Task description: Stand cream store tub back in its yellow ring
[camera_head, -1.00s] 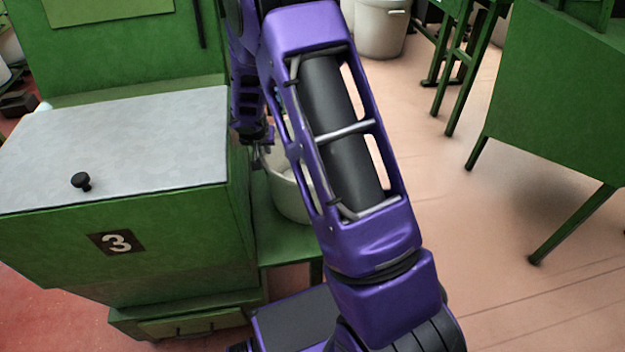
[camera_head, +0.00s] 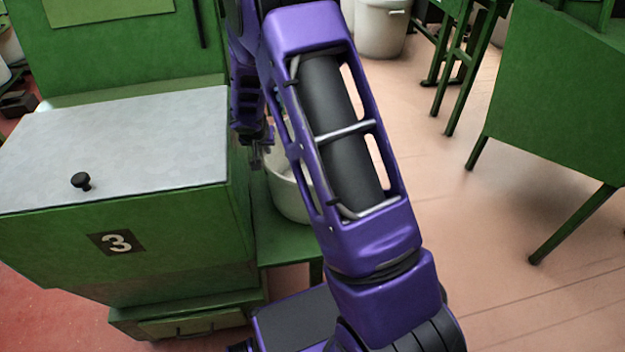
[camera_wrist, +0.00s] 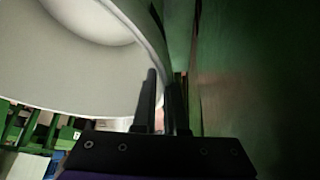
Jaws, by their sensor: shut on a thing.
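The cream tub (camera_head: 289,199) stands on a green shelf beside the cabinet marked 3, partly hidden behind my arm. In the wrist view the tub (camera_wrist: 62,75) fills the upper left, with its pale wall and rim close to the fingers. My gripper (camera_head: 257,158) is at the tub's left rim in the head view. In the wrist view my gripper (camera_wrist: 165,88) is shut on the tub's wall, one finger on each side of it. I see no yellow ring in either view; the tub's base is mostly hidden.
The green cabinet (camera_head: 130,250) with a pale top (camera_head: 120,140) and a black knob (camera_head: 82,181) stands close left of the tub. Another pale bin (camera_head: 381,28) stands at the back. Green stands (camera_head: 560,100) are at the right. The floor between is clear.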

